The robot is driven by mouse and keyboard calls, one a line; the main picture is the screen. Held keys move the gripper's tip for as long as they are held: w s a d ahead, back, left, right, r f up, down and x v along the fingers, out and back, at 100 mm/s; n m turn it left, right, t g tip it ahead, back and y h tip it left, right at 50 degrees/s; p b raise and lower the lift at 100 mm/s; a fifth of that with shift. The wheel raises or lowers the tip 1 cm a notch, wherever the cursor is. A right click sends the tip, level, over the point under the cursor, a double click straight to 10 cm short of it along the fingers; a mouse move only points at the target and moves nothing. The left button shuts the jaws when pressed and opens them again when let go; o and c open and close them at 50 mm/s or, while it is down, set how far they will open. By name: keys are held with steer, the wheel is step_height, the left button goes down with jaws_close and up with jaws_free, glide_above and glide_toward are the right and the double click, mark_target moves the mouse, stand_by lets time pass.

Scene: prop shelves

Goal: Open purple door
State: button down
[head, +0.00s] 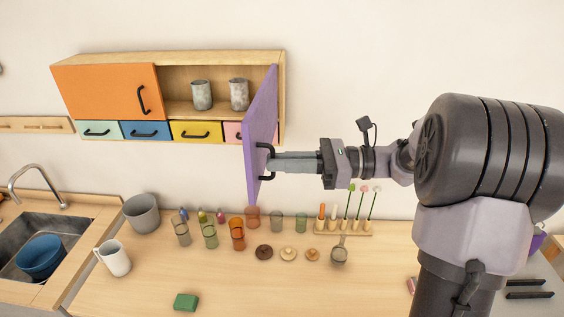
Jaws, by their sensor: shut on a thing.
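The purple door (261,120) is on the right side of the wooden wall cabinet (283,100). It stands swung open, seen nearly edge-on, and the compartment behind it is exposed. Its black handle (268,149) is on the face toward the right. My gripper (272,163) reaches in from the right and is shut on this handle. The fingertips partly cover the handle's lower part. Two grey mottled cups, the left cup (202,95) and the right cup (238,94), stand inside the open compartment.
An orange door (108,90) is closed at left, above colored drawers including a yellow drawer (196,131). Below, the wooden counter (140,290) holds glasses, a grey pot (142,213), a white mug (114,258) and a green block (186,302). A sink (70,225) is at left.

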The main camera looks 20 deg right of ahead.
steer(key=shift+w+d+r, duration=0.1)
steer(key=shift+d+r, duration=0.15)
steer(key=c, duration=1.9)
jaws_free()
steer(key=o, duration=0.3)
steer(key=shift+w+f, duration=0.1)
steer(key=shift+w, duration=0.1)
steer(key=shift+o, duration=0.4)
steer(key=shift+w+d+f, duration=0.15)
steer(key=shift+w, duration=0.15)
steer(key=shift+s, duration=0.3)
steer(key=shift+w, duration=0.1)
